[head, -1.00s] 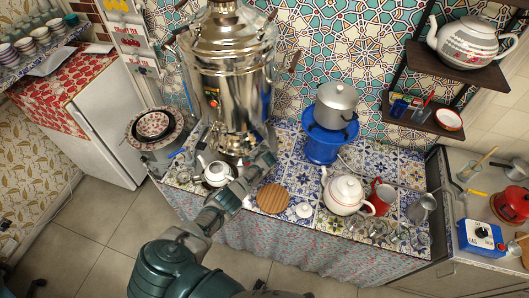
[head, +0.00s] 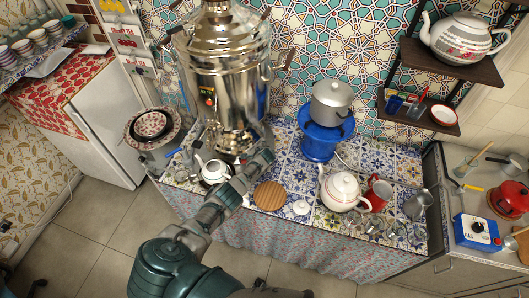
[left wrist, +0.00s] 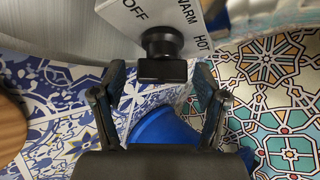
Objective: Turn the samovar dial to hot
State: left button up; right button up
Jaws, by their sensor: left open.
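The silver samovar (head: 228,75) stands at the back left of the tiled counter. Its dial, a black knob (left wrist: 162,52) on a white plate (left wrist: 187,14) marked OFF, WARM and HOT, shows in the left wrist view. I cannot tell which mark the knob points to. My left gripper (left wrist: 160,82) is open, one finger to each side of the knob, with visible gaps. In the head view my left gripper (head: 262,160) is at the samovar's lower right, and the dial cannot be made out there. My right gripper is not in view.
A small white teapot (head: 214,171) stands close to my left arm. A round wooden board (head: 270,196), a larger white teapot (head: 342,190) and a blue stove (head: 319,143) with a grey pot (head: 331,100) are to the right. Plates (head: 152,126) lie at the left.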

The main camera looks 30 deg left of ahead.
pick_arm(q)
jog(key=shift+a+r, duration=0.1)
jog(key=shift+s+r, duration=0.5)
jog(key=shift+s, duration=0.1)
jog(key=v, duration=1)
jog(key=shift+d, duration=0.4)
jog(key=shift+w+a, duration=0.1)
